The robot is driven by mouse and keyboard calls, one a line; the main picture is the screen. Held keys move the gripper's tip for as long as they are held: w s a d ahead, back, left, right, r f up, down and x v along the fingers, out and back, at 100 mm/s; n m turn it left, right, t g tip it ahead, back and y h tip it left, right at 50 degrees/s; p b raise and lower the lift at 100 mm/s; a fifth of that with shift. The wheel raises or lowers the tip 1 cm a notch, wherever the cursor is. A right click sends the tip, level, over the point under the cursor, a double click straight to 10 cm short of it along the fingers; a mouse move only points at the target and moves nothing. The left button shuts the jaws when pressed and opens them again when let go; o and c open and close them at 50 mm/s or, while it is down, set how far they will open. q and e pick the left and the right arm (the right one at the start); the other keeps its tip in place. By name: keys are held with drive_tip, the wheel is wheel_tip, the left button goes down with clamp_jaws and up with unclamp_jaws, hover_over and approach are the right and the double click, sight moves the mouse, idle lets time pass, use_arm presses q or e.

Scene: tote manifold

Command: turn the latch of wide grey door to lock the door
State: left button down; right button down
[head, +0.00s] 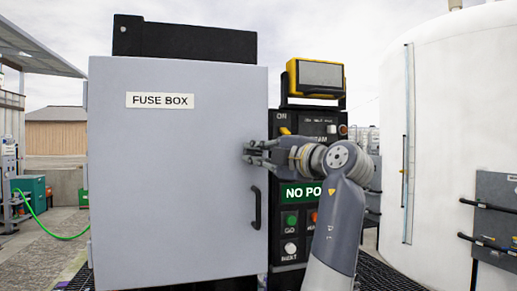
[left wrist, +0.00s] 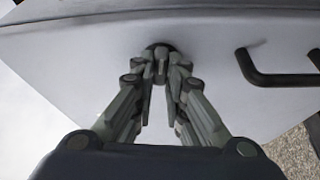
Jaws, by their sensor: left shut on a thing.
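The wide grey door (head: 170,200) of the fuse box faces me and looks closed. Its surface also fills much of the left wrist view (left wrist: 75,70). My left gripper (head: 252,152) is at the door's right edge, above the black handle. In the left wrist view my left gripper (left wrist: 161,75) has its fingers brought together on the dark round latch (left wrist: 160,47). The fingers hide most of the latch, so I cannot tell its angle. My right gripper is in neither view.
A black bar handle (head: 256,208) sticks out below the gripper; it also shows in the left wrist view (left wrist: 270,76). A black control panel (head: 290,252) with buttons and a yellow-framed screen (head: 317,76) stands right of the door. A white tank (head: 450,120) is further right.

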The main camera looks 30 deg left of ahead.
use_arm(q)
drive_tip(key=shift+r+n+p, duration=0.3)
drive_tip(key=shift+r+n, duration=0.1)
drive_tip(key=shift+n, duration=0.2)
drive_tip(key=shift+f, duration=0.1)
drive_tip(key=c, duration=1.6)
unclamp_jaws()
drive_tip(key=shift+a+f, duration=0.1)
drive_tip(key=shift+f, duration=0.05)
drive_tip(key=shift+w+f, duration=0.1)
drive_tip(key=shift+w, duration=0.05)
drive_tip(key=v, duration=1.2)
drive_tip(key=shift+r, duration=0.35)
